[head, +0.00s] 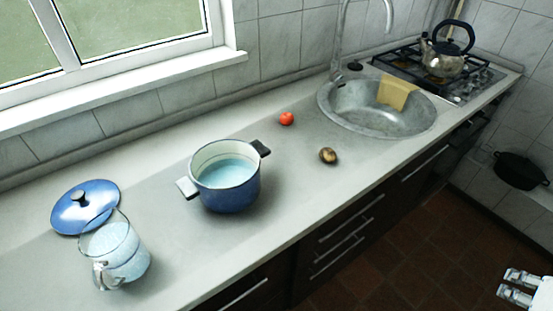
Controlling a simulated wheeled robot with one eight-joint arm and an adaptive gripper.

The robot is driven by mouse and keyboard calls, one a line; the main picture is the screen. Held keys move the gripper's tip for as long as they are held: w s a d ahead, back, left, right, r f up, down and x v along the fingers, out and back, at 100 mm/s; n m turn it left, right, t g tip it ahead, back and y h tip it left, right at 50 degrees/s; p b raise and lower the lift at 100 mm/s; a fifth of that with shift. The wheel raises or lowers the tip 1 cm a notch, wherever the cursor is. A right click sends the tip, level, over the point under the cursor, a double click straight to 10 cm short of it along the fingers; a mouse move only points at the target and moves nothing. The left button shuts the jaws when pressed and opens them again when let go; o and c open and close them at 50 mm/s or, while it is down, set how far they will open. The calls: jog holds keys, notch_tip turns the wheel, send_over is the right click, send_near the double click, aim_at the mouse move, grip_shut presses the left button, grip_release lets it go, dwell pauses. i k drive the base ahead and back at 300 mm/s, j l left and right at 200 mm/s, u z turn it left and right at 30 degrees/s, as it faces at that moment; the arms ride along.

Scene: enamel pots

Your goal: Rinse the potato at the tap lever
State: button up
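A brown potato (328,156) lies on the worktop, just in front of and left of the round metal sink (360,122). A chrome tap (341,35) rises behind the sink, its spout arching to the right over the basin. A small dark knob, perhaps the tap lever (355,66), sits at the tap's base. My gripper (506,284) shows at the lower right edge, over the floor and far from the potato. Its two fingers are apart with nothing seen between them. The rest of my arm is out of frame.
A blue pot (229,190) of pale liquid, a red tomato (286,118), a blue lid (79,211) and a glass jug (122,262) stand on the worktop (310,205). A kettle (447,60) stands on the stove.

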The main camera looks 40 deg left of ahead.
aim_at(339, 60)
jog(key=u, duration=1.25)
